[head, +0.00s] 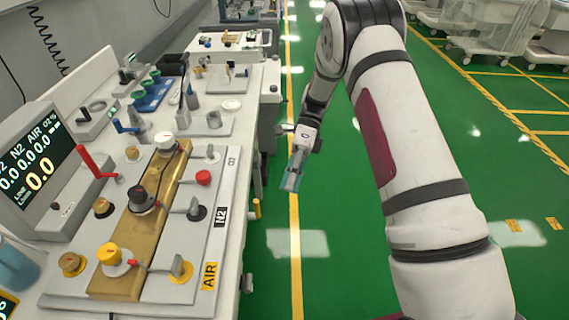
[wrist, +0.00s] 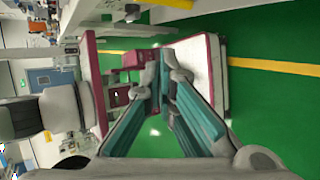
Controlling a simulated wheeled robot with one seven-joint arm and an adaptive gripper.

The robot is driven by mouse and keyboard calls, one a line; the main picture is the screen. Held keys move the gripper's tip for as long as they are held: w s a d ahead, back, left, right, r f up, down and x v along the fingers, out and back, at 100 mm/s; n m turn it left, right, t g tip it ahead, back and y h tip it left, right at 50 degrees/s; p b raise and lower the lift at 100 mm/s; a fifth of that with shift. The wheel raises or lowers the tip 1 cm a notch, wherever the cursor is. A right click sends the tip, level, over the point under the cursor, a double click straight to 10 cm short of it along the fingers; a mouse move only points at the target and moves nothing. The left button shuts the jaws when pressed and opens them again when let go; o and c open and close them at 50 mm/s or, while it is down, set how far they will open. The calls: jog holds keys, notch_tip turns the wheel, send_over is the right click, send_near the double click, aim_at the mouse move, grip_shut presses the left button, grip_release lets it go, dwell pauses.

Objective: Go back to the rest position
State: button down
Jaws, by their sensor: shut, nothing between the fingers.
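My gripper (head: 292,172) hangs at the end of my arm over the green floor, to the right of the bench and clear of it in the head view. Its teal-padded fingers point down and hold nothing. In the wrist view my gripper (wrist: 165,55) shows its two long fingers converging at the tips, with the floor and parts of my own base beyond them. My arm comes in from the right of the head view and bends at the elbow near the top.
The bench (head: 250,130) on the left carries a gold valve block (head: 152,205), coloured knobs, a red lever (head: 90,160) and a display (head: 35,165). Green floor (head: 335,230) with a yellow line (head: 295,240) lies open between bench and arm. Covered carts (head: 490,30) stand at the back right.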

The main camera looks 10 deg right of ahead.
jog(key=shift+r, duration=0.1)
jog(key=s+d+r+n+t+h+p, duration=0.1)
jog(key=s+r+n+t, duration=0.2)
jog(key=r, duration=0.5)
jog(key=s+d+r+n+t+h+p, duration=0.15)
jog(key=s+r+n, duration=0.25)
jog(key=r, duration=0.4)
jog(key=s+d+r+n+t+h+p, duration=0.1)
jog(key=s+r+n+t+p, duration=0.2)
jog(key=r, duration=0.5)
jog(key=s+d+r+n+t+h+p, duration=0.1)
jog(key=s+d+r+n+t, duration=0.1)
jog(key=s+n, duration=0.4)
jog(key=s+d+r+n+t+h+p, duration=0.1)
jog(key=s+r+n+t, duration=0.3)
jog(key=s, duration=0.8)
notch_tip(320, 180, up, 3)
jog(key=shift+s+d+r+n+p, duration=0.1)
jog(key=shift+s+d+n+p, duration=0.35)
jog(key=shift+n+p, duration=0.4)
jog(key=shift+h, duration=0.25)
